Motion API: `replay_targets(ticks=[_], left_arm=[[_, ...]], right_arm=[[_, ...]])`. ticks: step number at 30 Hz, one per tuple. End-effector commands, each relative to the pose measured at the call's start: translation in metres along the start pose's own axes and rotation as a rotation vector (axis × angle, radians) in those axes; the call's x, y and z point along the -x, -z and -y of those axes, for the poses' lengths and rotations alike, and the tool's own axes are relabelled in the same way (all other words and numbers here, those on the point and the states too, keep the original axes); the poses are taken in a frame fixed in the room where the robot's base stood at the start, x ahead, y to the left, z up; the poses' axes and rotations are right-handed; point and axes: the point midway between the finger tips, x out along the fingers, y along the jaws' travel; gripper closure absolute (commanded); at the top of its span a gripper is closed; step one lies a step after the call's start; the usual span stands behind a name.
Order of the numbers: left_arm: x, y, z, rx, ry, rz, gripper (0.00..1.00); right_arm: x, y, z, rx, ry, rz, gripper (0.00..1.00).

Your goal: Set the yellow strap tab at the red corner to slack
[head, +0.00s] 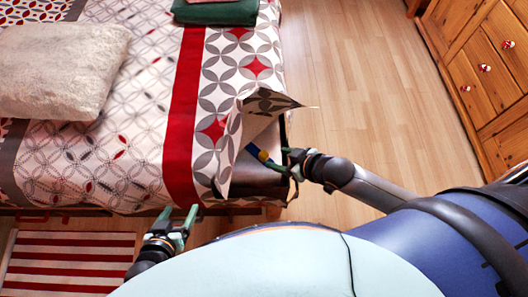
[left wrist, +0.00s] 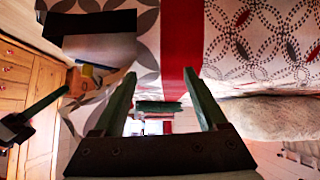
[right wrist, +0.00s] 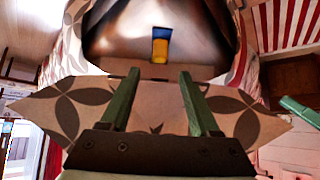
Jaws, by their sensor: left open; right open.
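A small strap tab, part yellow and part blue (right wrist: 160,45), lies on the exposed dark mattress corner (right wrist: 118,40) in the right wrist view. It also shows in the head view (head: 259,154), under the folded-up cover flap (head: 243,135). My right gripper (head: 291,162) is open beside this corner, and its fingers (right wrist: 159,73) point towards the tab, apart from it. My left gripper (head: 180,212) is open and empty at the bed's near edge, left of the corner; its fingers also show in the left wrist view (left wrist: 160,75). No red marking on this corner is clear.
The bed cover has a red stripe (head: 185,95). A cushion (head: 60,70) and a folded green cloth (head: 215,12) lie on the bed. A wooden dresser (head: 485,85) stands at right, with free floor (head: 345,90) between. A striped rug (head: 70,262) lies at lower left.

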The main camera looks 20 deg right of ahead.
Motion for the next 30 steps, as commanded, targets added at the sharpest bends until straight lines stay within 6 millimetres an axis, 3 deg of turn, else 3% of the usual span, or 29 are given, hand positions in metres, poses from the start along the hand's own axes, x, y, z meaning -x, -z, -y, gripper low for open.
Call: replay_targets(ticks=[1, 6, 12, 26, 30], left_arm=[[-0.004, -0.004, -0.001, -0.001, -0.004, -0.001, 0.25], [-0.011, -0.006, -0.003, -0.004, -0.011, -0.003, 0.25], [-0.015, -0.009, -0.002, -0.007, -0.01, -0.01, 0.25], [-0.014, -0.01, 0.0, -0.006, -0.005, -0.011, 0.25], [-0.014, -0.011, 0.001, -0.006, -0.005, -0.009, 0.25]], right_arm=[[-0.015, -0.001, 0.0, -0.001, 0.0, -0.003, 0.38], [-0.05, -0.001, 0.0, 0.0, -0.001, -0.003, 0.38], [-0.079, -0.001, 0.0, -0.001, 0.0, -0.002, 0.38], [-0.09, 0.0, 0.001, 0.0, 0.001, 0.0, 0.38], [-0.09, 0.0, 0.0, 0.0, 0.001, 0.0, 0.53]])
